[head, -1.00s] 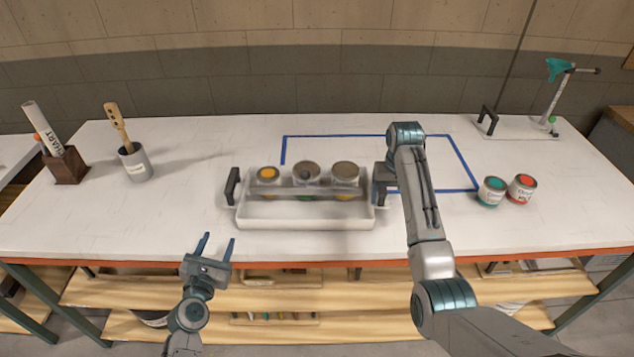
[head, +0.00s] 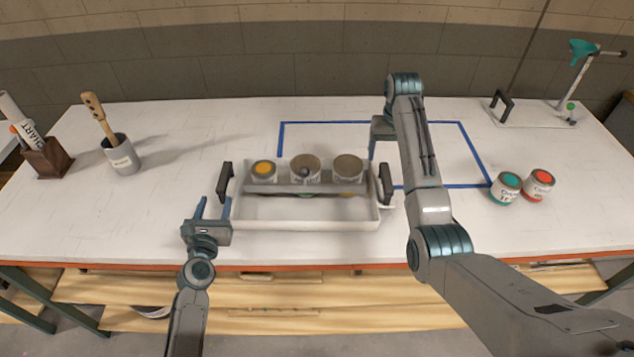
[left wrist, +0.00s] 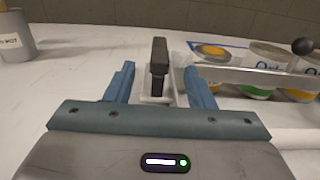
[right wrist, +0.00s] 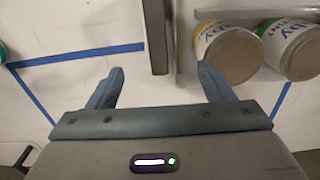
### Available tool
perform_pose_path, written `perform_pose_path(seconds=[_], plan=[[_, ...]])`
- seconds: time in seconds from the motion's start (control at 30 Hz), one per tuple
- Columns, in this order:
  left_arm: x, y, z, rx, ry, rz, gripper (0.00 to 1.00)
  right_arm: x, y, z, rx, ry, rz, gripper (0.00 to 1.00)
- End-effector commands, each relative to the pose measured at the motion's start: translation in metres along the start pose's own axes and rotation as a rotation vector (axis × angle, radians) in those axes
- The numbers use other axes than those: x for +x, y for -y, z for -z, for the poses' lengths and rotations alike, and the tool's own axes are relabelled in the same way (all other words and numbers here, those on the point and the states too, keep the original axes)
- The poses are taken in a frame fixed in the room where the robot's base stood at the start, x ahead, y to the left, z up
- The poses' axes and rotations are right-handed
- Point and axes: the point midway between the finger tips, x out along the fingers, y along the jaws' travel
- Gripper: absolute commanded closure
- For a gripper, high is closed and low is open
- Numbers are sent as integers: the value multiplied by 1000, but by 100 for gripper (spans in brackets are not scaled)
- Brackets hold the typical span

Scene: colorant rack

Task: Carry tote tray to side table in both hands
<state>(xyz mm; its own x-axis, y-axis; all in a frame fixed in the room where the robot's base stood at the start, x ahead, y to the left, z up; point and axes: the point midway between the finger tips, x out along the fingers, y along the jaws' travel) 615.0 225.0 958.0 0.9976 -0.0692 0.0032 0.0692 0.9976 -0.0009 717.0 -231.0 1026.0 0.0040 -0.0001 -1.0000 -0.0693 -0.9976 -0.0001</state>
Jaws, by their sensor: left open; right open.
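The white tote tray (head: 305,222) stands on the workbench with three paint cans (head: 305,168) behind a grey bar. It has a black handle at each end, a left handle (head: 225,182) and a right handle (head: 387,184). My left gripper (head: 213,208) is open just in front of the left handle. In the left wrist view that handle (left wrist: 159,68) stands between and beyond the fingers. My right gripper (right wrist: 160,85) is open near the right handle. In the right wrist view the handle (right wrist: 157,35) lies ahead between the fingertips, apart from them.
Blue tape (head: 460,140) marks a rectangle behind the tray. Two small cans (head: 506,187) stand to the right. A grey pot (head: 121,156) with a wooden stick and a brown chart holder (head: 48,159) stand at left. A stand (head: 540,112) is at back right.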

Motion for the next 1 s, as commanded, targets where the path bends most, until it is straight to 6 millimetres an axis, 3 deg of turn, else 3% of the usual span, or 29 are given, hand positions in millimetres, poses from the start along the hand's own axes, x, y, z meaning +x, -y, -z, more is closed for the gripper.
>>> perform_pose_path(seconds=[0.43, 0.7, 1.0], plan=[[80, 0, -2, -1, 2, 0, 51, 79, 0, -1, 0, 3, 0, 25], [98, 0, 0, 0, 0, 1, 51, 99, 0, 0, 0, 1, 0, 25], [103, 0, 0, 1, 0, 0, 51, 103, 0, 0, 0, 0, 0, 25]])
